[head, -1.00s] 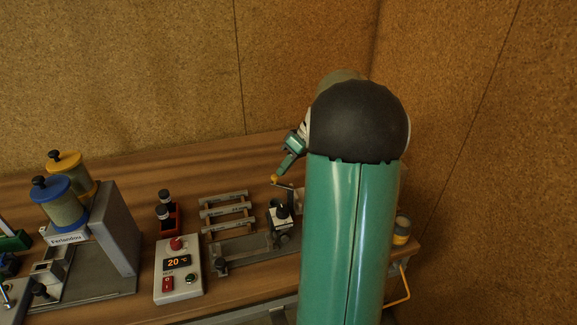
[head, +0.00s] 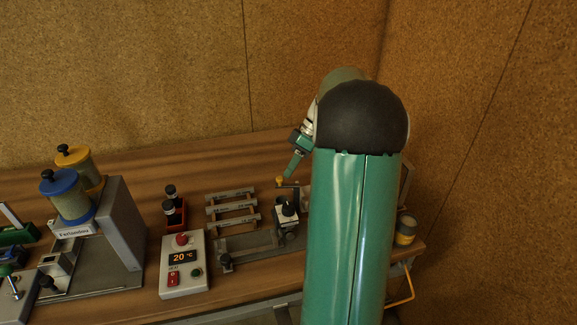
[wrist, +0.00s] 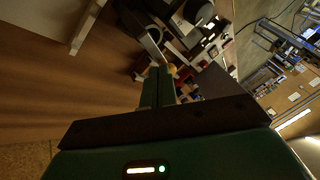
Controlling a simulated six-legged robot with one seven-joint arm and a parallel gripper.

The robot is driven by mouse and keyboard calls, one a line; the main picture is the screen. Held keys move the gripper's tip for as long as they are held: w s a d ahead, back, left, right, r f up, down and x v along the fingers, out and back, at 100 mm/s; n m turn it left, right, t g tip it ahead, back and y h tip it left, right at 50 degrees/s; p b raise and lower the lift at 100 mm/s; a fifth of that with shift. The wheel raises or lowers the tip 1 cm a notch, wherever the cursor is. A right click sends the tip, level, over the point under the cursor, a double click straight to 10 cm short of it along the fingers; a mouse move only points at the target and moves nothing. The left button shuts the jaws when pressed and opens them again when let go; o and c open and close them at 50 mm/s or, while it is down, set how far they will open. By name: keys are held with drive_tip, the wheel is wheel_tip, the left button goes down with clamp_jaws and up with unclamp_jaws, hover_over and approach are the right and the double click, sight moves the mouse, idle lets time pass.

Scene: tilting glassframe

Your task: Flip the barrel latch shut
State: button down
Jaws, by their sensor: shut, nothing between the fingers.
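The part I take for the barrel latch is a small dark lever with a yellow-orange knob (head: 280,180), on the fixture (head: 287,212) with a black knob at the right of the bench. The orange knob also shows in the wrist view (wrist: 172,70), just beyond my fingertips. A grey lever arm (wrist: 151,44) lies there too. My gripper (head: 287,176) is shut and empty, pointing down at the orange knob. Its green fingers are together in the wrist view (wrist: 158,72). I cannot tell whether they touch the knob. My arm hides part of the fixture's right side.
Left of the fixture is a rack of grey bars (head: 231,208). A white control box (head: 184,265) reading 20 °C stands farther left, beside a grey machine (head: 122,225) with blue and yellow canisters. A yellow-banded jar (head: 405,230) is at the right edge. Cork walls (head: 180,70) close the back.

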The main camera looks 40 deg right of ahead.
drive_tip(key=shift+s, duration=0.2)
drive_tip(key=v, duration=1.4)
drive_tip(key=shift+w+a, duration=0.1)
